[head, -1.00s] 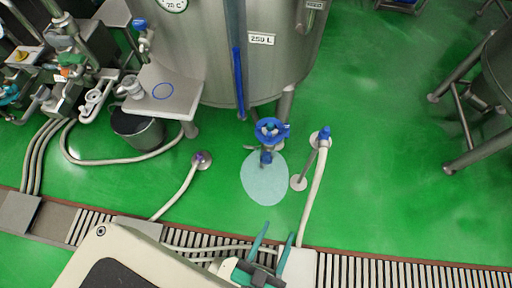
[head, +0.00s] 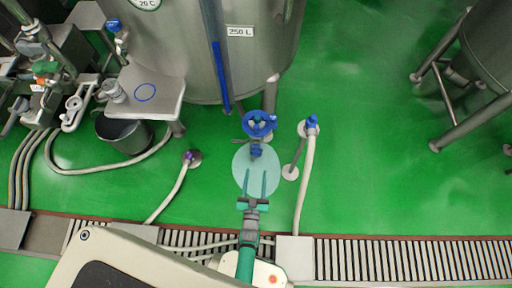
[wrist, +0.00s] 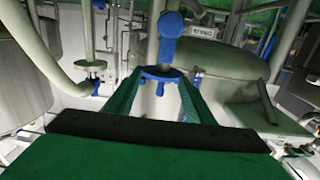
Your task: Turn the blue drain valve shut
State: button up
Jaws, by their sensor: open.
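The blue drain valve (head: 259,123) hangs low at the front of the 250 L steel tank (head: 200,50), with a round blue handwheel-like part and a smaller blue part below it. My gripper (head: 257,182) is open and empty, with its two green fingers pointing at the valve from the front. A small gap seems to separate the fingertips from the blue parts. In the wrist view, a blue curved part (wrist: 160,74) shows between and beyond the fingertips, with a rounded blue handle (wrist: 171,28) above it. I cannot tell how far the valve is turned.
A pale puddle (head: 241,160) lies on the green floor under the valve. A hose with a blue end (head: 312,123) stands to its right. A side table (head: 150,92) and a bucket (head: 124,135) are at left. A floor grate (head: 370,258) runs along the front.

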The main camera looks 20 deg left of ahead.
send_near(256, 149)
jog(key=shift+n+y, duration=0.3)
jog(key=x, duration=1.1)
jog(key=shift+d+f, duration=0.15)
jog(key=shift+f, duration=0.2)
grip_shut()
